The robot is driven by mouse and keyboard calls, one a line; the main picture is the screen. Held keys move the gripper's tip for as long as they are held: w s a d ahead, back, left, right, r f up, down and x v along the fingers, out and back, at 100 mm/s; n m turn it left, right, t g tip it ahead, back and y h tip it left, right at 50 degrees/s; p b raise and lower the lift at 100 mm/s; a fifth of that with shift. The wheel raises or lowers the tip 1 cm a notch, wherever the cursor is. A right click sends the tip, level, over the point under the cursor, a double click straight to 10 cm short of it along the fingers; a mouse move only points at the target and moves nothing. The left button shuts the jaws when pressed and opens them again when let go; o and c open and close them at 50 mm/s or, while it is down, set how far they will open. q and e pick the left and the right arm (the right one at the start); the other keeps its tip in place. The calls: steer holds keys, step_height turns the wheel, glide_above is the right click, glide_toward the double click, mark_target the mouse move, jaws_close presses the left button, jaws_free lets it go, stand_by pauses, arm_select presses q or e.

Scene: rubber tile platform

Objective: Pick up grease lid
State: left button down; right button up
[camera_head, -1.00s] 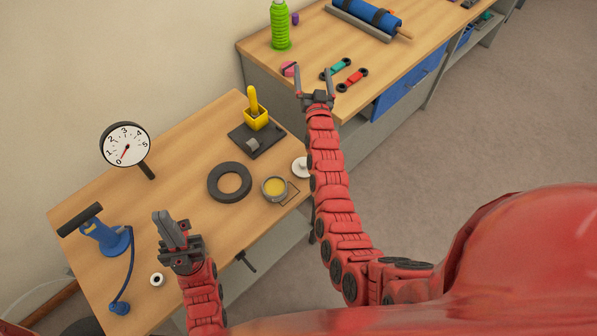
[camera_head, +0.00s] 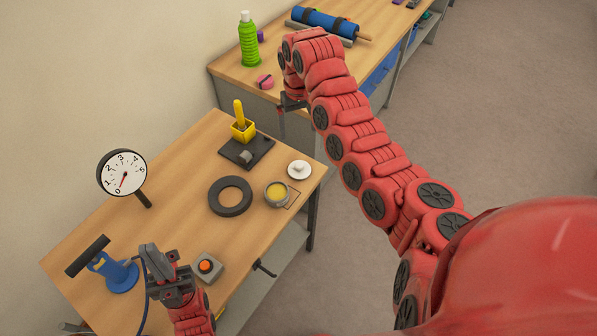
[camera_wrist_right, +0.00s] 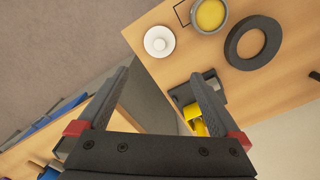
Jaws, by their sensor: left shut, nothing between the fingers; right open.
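The grease lid, a white disc with a small knob (camera_head: 299,170), lies on the near bench by its right edge, beside the open grease tin (camera_head: 277,193) with yellow grease. The lid also shows in the right wrist view (camera_wrist_right: 159,41), beyond the fingertips and about midway between them. My right gripper (camera_head: 284,128) hangs pointing down behind the bench's far right corner, apart from the lid; its fingers are spread and empty in the wrist view (camera_wrist_right: 162,78). My left gripper (camera_head: 149,254) is shut and empty above the front left of the bench.
A black ring (camera_head: 230,211) lies left of the tin. A yellow holder (camera_head: 243,132) stands on a dark plate behind. A dial gauge (camera_head: 122,173), a blue tool (camera_head: 118,275) and an orange-button box (camera_head: 207,266) are further left. A second bench (camera_head: 240,75) stands behind a gap.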

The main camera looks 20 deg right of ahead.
steer(key=b, duration=0.2)
glide_above(299, 164)
step_height(299, 164, down, 9)
steer(key=shift+w+a+r, duration=0.1)
steer(key=shift+w, duration=0.05)
step_height(299, 164, down, 2)
steer(key=shift+f+p, duration=0.1)
steer(key=shift+p, duration=0.45)
steer(key=f, duration=0.1)
steer(key=f+p, duration=0.2)
steer(key=f, duration=0.1)
steer(key=shift+s+f, duration=0.1)
steer(key=shift+s, duration=0.15)
steer(key=shift+f, duration=0.8)
steer(key=c, duration=1)
